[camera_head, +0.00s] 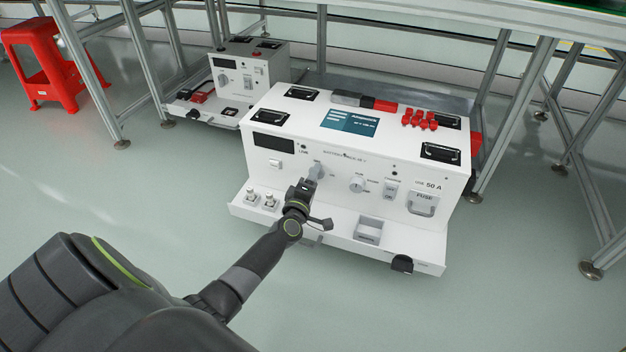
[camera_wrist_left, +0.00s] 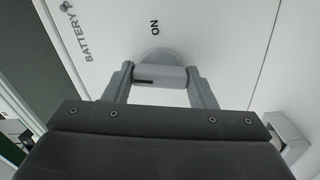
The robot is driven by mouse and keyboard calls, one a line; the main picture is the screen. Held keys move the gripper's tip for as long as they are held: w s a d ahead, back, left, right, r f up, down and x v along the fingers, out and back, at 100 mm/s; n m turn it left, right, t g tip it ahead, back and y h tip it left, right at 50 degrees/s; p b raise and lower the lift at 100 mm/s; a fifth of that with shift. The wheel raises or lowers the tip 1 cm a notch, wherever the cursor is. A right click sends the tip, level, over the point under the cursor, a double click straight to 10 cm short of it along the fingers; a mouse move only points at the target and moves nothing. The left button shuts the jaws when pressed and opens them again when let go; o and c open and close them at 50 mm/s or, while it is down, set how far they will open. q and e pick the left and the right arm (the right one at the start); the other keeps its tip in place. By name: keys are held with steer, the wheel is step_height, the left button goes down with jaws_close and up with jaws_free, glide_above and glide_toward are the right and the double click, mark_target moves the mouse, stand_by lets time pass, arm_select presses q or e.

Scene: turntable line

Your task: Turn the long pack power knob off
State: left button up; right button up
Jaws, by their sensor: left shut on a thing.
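The long pack (camera_head: 280,205) is a wide white box on the floor under a metal bench frame. Its grey power knob (camera_head: 317,168) is on the sloped front face, left of the middle. In the left wrist view the knob (camera_wrist_left: 160,75) has a short dark mark on its bar, and the word ON is printed beyond it. My left gripper (camera_head: 309,181) is shut on the knob, with one finger on each side of its bar. The fingers partly hide the knob in the head view. My right gripper is not in view.
A second round knob (camera_head: 357,184), a switch (camera_head: 391,189) and a fuse handle (camera_head: 422,204) are right of the power knob. A smaller white pack (camera_head: 262,68) stands behind left. A red stool (camera_head: 40,62) is at far left. The floor in front is clear.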

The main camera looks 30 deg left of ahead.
arm_select(q)
steer(key=shift+n, duration=1.1)
steer(key=o, duration=1)
steer(key=shift+s, duration=0.15)
